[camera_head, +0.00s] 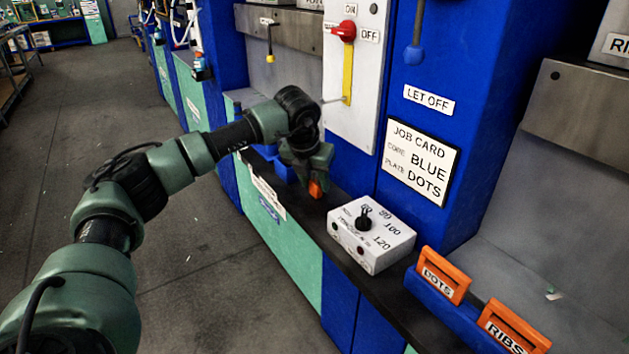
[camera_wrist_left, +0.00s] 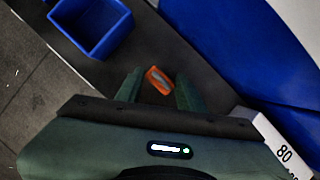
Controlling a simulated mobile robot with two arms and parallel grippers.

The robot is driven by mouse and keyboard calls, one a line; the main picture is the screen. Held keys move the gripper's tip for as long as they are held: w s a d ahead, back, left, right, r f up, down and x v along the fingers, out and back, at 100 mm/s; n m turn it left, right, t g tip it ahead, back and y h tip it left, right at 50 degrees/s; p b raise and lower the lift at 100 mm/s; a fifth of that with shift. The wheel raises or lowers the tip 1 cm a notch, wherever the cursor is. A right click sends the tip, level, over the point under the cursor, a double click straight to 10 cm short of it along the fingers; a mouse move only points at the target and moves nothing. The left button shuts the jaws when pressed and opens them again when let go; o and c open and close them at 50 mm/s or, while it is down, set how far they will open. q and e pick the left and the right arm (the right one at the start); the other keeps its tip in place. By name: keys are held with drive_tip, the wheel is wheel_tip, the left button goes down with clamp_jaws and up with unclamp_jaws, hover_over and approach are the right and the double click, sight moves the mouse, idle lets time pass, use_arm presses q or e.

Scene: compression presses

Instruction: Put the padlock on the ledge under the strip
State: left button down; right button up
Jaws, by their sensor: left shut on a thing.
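My left gripper (camera_head: 312,182) is shut on a small orange-red thing, seemingly the padlock (camera_head: 316,189), above the dark ledge (camera_head: 343,272) along the press front. In the left wrist view the padlock (camera_wrist_left: 159,79) shows between the fingertips of the gripper (camera_wrist_left: 158,88); its orange edge surrounds a greyish middle. I cannot tell whether it touches the ledge. A yellow strip (camera_head: 347,82) hangs upright on the white panel below the red switch handle, behind and above the gripper. My right gripper is out of view.
A white dial box (camera_head: 371,235) stands on the ledge right of the gripper. A blue bin (camera_wrist_left: 91,24) is on the other side. Orange DOTS (camera_head: 444,275) and RIBS (camera_head: 512,330) plates stand farther right. A job card (camera_head: 419,163) reads BLUE, DOTS.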

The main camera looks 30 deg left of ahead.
use_arm(q)
drive_tip(key=shift+f, duration=0.1)
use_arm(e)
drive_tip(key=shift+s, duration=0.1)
use_arm(q)
drive_tip(key=c, duration=1.1)
unclamp_jaws()
drive_tip(key=shift+o, duration=1)
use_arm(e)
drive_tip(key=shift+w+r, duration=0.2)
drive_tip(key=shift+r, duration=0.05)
use_arm(q)
drive_tip(key=shift+s+r, duration=0.1)
drive_tip(key=shift+r, duration=0.4)
drive_tip(key=a+p+v, duration=0.1)
drive_tip(key=v, duration=1)
drive_tip(key=shift+d, duration=0.5)
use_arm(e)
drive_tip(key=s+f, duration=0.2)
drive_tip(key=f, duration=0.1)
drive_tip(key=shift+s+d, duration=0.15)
use_arm(q)
drive_tip(key=shift+s, duration=0.1)
